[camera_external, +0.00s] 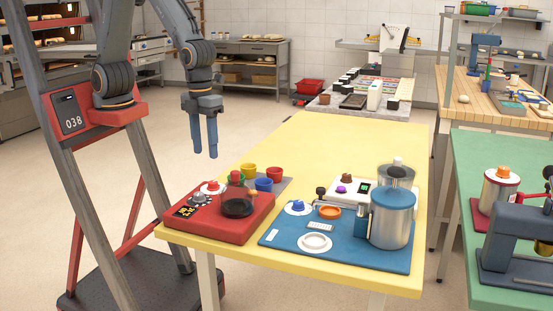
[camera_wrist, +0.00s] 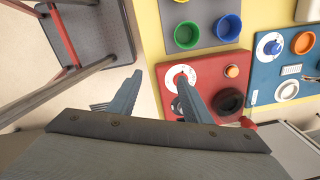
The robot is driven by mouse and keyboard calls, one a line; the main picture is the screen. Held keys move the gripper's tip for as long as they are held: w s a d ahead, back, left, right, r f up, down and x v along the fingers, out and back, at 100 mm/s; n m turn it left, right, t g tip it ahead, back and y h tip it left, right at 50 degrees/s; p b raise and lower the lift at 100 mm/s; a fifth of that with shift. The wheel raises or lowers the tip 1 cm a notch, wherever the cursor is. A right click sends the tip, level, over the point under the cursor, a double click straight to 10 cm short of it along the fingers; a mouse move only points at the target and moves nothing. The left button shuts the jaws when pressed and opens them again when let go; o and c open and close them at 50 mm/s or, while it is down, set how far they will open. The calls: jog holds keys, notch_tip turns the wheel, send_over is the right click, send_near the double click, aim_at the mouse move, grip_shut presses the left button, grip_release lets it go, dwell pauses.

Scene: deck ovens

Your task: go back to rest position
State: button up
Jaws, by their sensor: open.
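My gripper (camera_external: 205,137) hangs pointing down in the external view, left of the yellow table's left edge and above the floor. Its two blue-grey fingers are apart with nothing between them; the wrist view also shows my gripper (camera_wrist: 153,98) open and empty. In the wrist view the right finger overlaps a red box (camera_wrist: 203,128) on the table. The red box (camera_external: 245,225) stands at the table's near left corner in the external view. My arm is bent and comes down from its column at the left.
The yellow table (camera_external: 340,140) holds several cups on a grey mat (camera_external: 285,183) and a blue board (camera_external: 280,250) with a metal canister (camera_external: 391,235). A green table (camera_external: 500,150) stands at the right. Open floor (camera_external: 160,160) lies left of the yellow table.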

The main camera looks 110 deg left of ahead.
jog(key=s+a+f+n, duration=0.2)
jog(key=s+a+n, duration=0.9)
jog(key=n, duration=1.1)
jog(key=shift+a, duration=0.45)
